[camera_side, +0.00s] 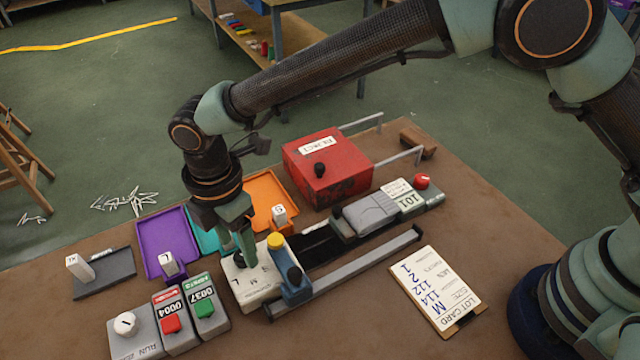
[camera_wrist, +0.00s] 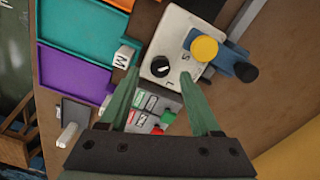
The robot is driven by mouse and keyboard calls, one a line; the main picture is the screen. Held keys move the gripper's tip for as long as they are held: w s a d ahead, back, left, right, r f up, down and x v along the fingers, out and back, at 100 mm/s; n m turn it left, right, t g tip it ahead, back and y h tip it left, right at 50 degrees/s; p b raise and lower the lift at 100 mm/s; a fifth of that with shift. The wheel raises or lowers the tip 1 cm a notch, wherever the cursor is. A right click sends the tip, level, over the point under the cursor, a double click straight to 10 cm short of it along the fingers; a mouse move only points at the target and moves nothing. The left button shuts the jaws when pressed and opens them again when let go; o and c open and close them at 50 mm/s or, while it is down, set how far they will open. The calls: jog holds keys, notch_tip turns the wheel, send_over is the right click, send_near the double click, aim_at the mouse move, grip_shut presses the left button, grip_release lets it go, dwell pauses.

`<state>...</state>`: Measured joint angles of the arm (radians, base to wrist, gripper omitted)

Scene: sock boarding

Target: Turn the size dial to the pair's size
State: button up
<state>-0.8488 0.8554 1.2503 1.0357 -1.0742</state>
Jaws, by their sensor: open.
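The size dial is a black knob (camera_wrist: 160,67) with a pale mark, on a white box (camera_wrist: 183,32) lettered S and L; I cannot tell which size the mark points to. In the side view the white box (camera_side: 262,289) sits at the near end of the rail, its knob partly hidden. My gripper (camera_side: 241,252) is above it, pointing down. In the wrist view my gripper (camera_wrist: 160,77) is open, its fingers apart on either side of the knob; contact cannot be told. The lot card (camera_side: 437,290) lies at the right with a large blue M.
Beside the box stand a yellow button (camera_side: 275,241) and a blue block (camera_side: 293,287) with a black knob. Red (camera_side: 171,323) and green (camera_side: 204,308) counter buttons sit close by at left. Purple (camera_side: 163,228) and orange (camera_side: 262,191) trays and a red box (camera_side: 322,176) lie behind.

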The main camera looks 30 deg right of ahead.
aim_at(239, 255)
notch_tip(239, 255, up, 10)
dwell(0.4)
jog(key=w+d+r+m+t, duration=0.1)
jog(key=d+r+m, duration=0.2)
jog(key=d, duration=0.4)
jog(key=w+d+r+m+t+y, duration=0.1)
jog(key=d+r+m, duration=0.25)
jog(key=d, duration=0.25)
jog(key=w+d+r+m, duration=0.1)
jog(key=d+r+m, duration=0.2)
jog(key=d, duration=0.4)
jog(key=s+d+m+t, duration=0.1)
jog(key=s+d+m, duration=0.2)
jog(key=d, duration=0.3)
jog(key=s+d+f+m+t, duration=0.1)
jog(key=s+d+m, duration=0.2)
jog(key=d+m, duration=0.2)
jog(key=s+d+m+t+h, duration=0.1)
jog(key=s+d+m, duration=0.2)
jog(key=d, duration=0.5)
jog(key=shift+f+m+t, duration=0.15)
jog(key=shift+m+t, duration=0.15)
jog(key=shift+m, duration=0.45)
